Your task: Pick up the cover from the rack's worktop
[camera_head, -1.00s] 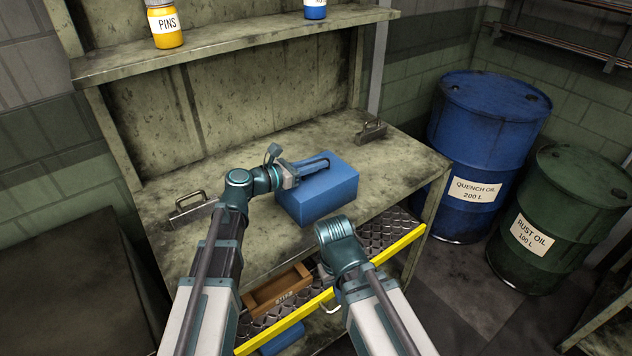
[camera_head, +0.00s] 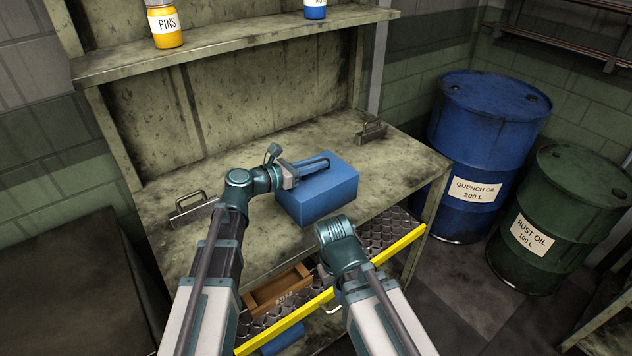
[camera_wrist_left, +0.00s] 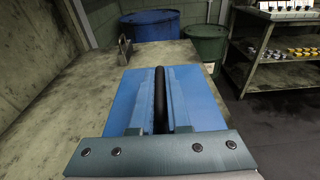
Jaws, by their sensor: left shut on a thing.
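The cover, a blue box-shaped block (camera_head: 325,195), sits on the rack's worktop (camera_head: 395,158), near its front edge; I cannot tell whether it is slightly raised. My left gripper (camera_head: 312,165) is over its top, shut on its dark bar handle. In the left wrist view the cover (camera_wrist_left: 205,100) fills the middle, with the dark handle (camera_wrist_left: 160,95) between the fingers (camera_wrist_left: 160,112). My right arm's wrist is in front of the rack, below the cover; its gripper fingers are mostly hidden behind the wrist.
Two grey handled plates, one at the left (camera_head: 190,208) and one at the back right (camera_head: 371,131), lie on the worktop. Below is a yellow-edged shelf (camera_head: 385,250) with a wooden box (camera_head: 278,290). A blue drum (camera_head: 485,130) and green drum (camera_head: 565,205) stand at right.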

